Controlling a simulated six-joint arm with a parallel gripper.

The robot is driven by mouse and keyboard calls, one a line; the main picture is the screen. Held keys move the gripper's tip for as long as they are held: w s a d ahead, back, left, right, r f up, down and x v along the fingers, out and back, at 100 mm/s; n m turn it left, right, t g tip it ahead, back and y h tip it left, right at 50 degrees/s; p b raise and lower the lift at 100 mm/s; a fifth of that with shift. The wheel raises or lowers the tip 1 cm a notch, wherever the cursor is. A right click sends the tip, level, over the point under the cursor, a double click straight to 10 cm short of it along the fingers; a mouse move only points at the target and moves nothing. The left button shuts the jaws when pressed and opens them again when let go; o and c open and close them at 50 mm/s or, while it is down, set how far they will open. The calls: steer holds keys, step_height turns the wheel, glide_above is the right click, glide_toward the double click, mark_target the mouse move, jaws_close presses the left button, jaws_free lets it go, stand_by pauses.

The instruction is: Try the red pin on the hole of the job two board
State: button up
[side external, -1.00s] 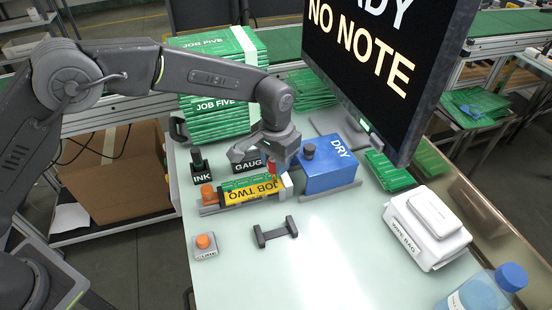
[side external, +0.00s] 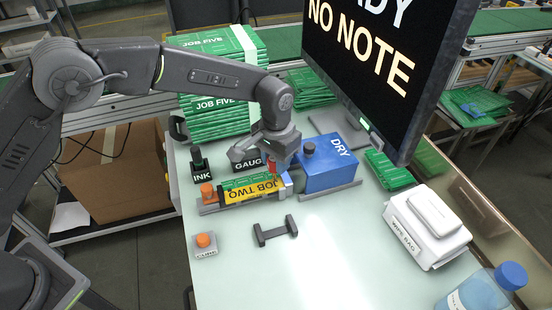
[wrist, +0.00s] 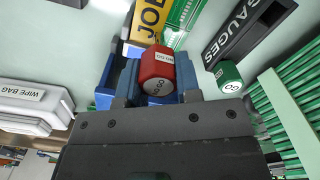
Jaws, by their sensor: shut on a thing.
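The red pin (wrist: 157,72), with a capped head marked NO GO, sits between the fingers of my gripper (wrist: 158,85), which is shut on it. In the side view my gripper (side external: 275,163) is low over the right end of the job two board (side external: 233,183). That board is green with a yellow JOB TWO label (side external: 254,190) and lies in a grey holder. In the wrist view the label (wrist: 150,20) is just beyond the pin. The pin's tip and the hole are hidden, so I cannot tell whether the tip is in it.
The black gauges holder (wrist: 245,30) stands behind the board, with a green GO pin (wrist: 228,76) near it. A blue DRY box (side external: 330,170) is close on the right. INK (side external: 200,168) stands at left.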

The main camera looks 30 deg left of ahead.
steer(key=shift+r, duration=3.5)
steer(key=shift+a, duration=0.1)
